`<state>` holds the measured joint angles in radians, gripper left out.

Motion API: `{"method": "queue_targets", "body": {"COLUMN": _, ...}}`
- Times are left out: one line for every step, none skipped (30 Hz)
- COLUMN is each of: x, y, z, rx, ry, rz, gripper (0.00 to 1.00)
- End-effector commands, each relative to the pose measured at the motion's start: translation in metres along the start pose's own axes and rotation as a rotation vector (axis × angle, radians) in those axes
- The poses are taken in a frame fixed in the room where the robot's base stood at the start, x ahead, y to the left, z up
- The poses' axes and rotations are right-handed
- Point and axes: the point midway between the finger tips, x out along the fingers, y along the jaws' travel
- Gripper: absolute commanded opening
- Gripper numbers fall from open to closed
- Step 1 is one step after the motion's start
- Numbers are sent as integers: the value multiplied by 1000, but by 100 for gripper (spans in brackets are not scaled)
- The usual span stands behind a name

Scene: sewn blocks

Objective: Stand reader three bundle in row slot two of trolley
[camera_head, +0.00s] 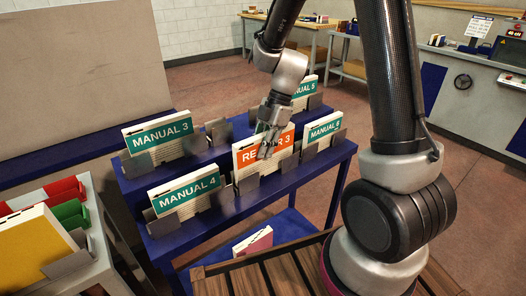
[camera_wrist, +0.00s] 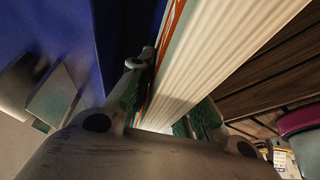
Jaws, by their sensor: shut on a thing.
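The reader three bundle (camera_head: 246,157), cream with an orange "READER 3" label, is upright at the front row's middle slot of the blue trolley (camera_head: 330,160). Grey metal holders (camera_head: 248,184) stand at its lower front; I cannot tell whether its base rests on the shelf. My gripper (camera_head: 268,143) is shut on its upper part, with a finger across the label. In the wrist view, the fingers (camera_wrist: 165,112) lie on either side of the bundle's cream page block (camera_wrist: 215,55), and its orange edge shows.
Manual 4 (camera_head: 186,190) stands left of the bundle and Manual 6 (camera_head: 323,130) right, both close. Manual 3 (camera_head: 158,134) and Manual 5 (camera_head: 305,88) stand in the back row. A side table (camera_head: 95,205) with coloured bundles is at left.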

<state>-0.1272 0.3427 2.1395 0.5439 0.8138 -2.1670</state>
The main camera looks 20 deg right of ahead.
Motion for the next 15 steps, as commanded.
{"method": "queue_targets", "body": {"x": 7, "y": 0, "z": 3, "rx": 2, "ry": 1, "rz": -2, "gripper": 0}}
{"method": "queue_targets", "body": {"x": 10, "y": 0, "z": 4, "rx": 1, "ry": 1, "rz": -2, "gripper": 0}}
{"method": "queue_targets", "body": {"x": 12, "y": 0, "z": 5, "rx": 1, "ry": 0, "rz": -1, "gripper": 0}}
{"method": "queue_targets", "body": {"x": 13, "y": 0, "z": 5, "rx": 1, "ry": 0, "rz": 0, "gripper": 0}}
{"method": "queue_targets", "body": {"x": 13, "y": 0, "z": 5, "rx": 0, "ry": -1, "rz": 1, "gripper": 0}}
{"method": "queue_targets", "body": {"x": 12, "y": 0, "z": 5, "rx": 0, "ry": -1, "rz": 1, "gripper": 0}}
{"method": "queue_targets", "body": {"x": 12, "y": 0, "z": 5, "rx": 0, "ry": -1, "rz": 1, "gripper": 0}}
{"method": "queue_targets", "body": {"x": 12, "y": 0, "z": 5, "rx": 0, "ry": -1, "rz": 1, "gripper": 0}}
{"method": "queue_targets", "body": {"x": 12, "y": 0, "z": 5, "rx": 0, "ry": -1, "rz": 1, "gripper": 0}}
{"method": "queue_targets", "body": {"x": 12, "y": 0, "z": 5, "rx": 0, "ry": -1, "rz": 1, "gripper": 0}}
{"method": "queue_targets", "body": {"x": 13, "y": 0, "z": 5, "rx": 0, "ry": 0, "rz": 0, "gripper": 0}}
{"method": "queue_targets", "body": {"x": 14, "y": 0, "z": 6, "rx": 0, "ry": 0, "rz": 0, "gripper": 0}}
{"method": "queue_targets", "body": {"x": 14, "y": 0, "z": 6, "rx": 1, "ry": -1, "rz": 0, "gripper": 21}}
{"method": "queue_targets", "body": {"x": 14, "y": 0, "z": 6, "rx": 0, "ry": -1, "rz": 0, "gripper": 27}}
{"method": "queue_targets", "body": {"x": 14, "y": 0, "z": 6, "rx": 0, "ry": -1, "rz": 0, "gripper": 34}}
